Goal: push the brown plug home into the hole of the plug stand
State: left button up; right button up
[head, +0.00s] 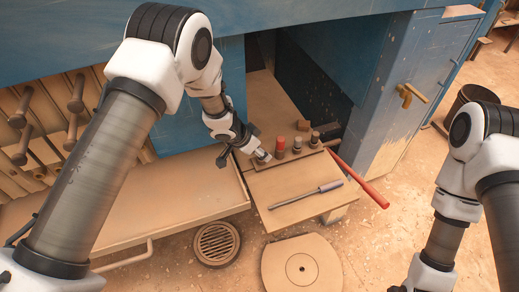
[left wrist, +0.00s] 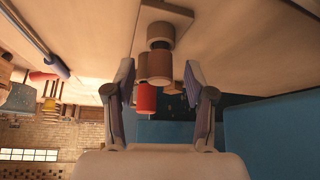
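My left gripper (head: 262,155) is at the left end of the small row of plugs in the head view. In the left wrist view its two fingers (left wrist: 160,103) are spread apart, on either side of a brown plug (left wrist: 158,68); I see no clear contact. The brown plug lines up with a brown cylinder of the plug stand (left wrist: 160,33), with a dark band between them. How deep the plug sits cannot be told. A red plug (left wrist: 146,98) shows behind it, and a red plug also shows in the head view (head: 280,147). My right gripper is out of frame.
A screwdriver (head: 305,195) lies on the wooden board in front. A red bar (head: 362,182) juts out at right. Blue panels (head: 415,75) flank the opening behind.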

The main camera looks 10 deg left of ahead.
pick_arm(q)
jog(key=shift+r, duration=0.1)
jog(key=v, duration=1.1)
jog(key=shift+s+r, duration=0.2)
jog(key=shift+r, duration=0.15)
jog(key=shift+a, duration=0.2)
